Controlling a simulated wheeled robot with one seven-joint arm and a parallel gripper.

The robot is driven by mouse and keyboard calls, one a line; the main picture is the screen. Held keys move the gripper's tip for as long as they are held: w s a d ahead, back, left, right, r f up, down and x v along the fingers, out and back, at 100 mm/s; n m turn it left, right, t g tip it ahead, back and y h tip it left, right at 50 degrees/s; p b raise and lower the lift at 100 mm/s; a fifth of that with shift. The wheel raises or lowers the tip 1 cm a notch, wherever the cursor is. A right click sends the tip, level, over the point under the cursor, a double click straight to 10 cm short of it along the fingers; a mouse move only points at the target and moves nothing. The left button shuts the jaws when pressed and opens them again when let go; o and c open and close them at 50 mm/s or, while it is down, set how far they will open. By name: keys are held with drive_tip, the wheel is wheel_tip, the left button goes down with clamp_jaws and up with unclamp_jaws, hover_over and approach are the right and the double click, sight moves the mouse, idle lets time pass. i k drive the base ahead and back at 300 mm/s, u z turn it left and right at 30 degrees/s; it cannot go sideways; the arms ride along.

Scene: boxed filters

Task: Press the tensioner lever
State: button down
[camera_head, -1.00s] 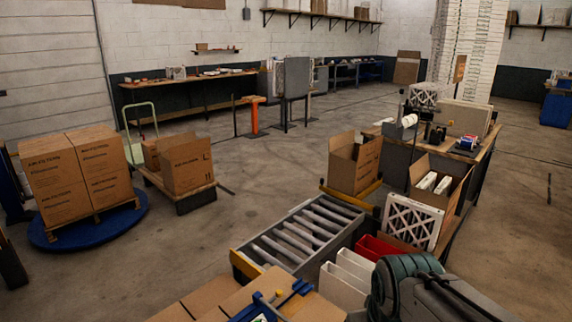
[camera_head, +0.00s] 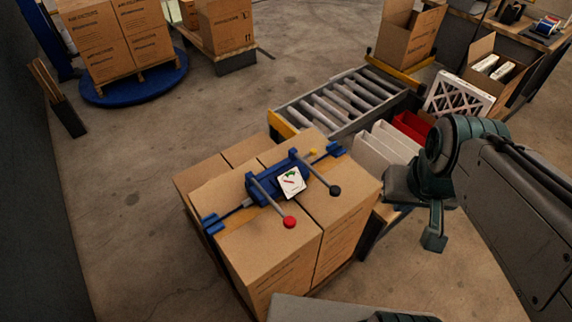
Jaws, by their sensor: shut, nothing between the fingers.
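A blue strapping tool (camera_head: 266,188) lies across the top of a stack of cartons (camera_head: 318,205) in the middle of the head view. It has one lever with a red knob (camera_head: 289,222) and one with a black knob (camera_head: 335,190). A white label (camera_head: 291,182) with small red and green marks sits between the levers. I cannot tell from the label which lever is the tensioner. A small yellow part (camera_head: 313,152) shows at its far end. My gripper (camera_head: 433,242) is shut and empty, pointing down to the right of the cartons, apart from both levers.
White bins (camera_head: 378,158) and a red bin (camera_head: 411,126) stand behind my gripper. A roller conveyor (camera_head: 345,102) runs behind the cartons. Stacked cartons sit on a blue turntable (camera_head: 134,86) at back left. The floor left of the near stack is clear.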

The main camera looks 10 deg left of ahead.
sight(334, 191)
drive_tip(key=z, duration=1.45)
drive_tip(key=i, duration=0.55)
drive_tip(key=u, duration=2.4)
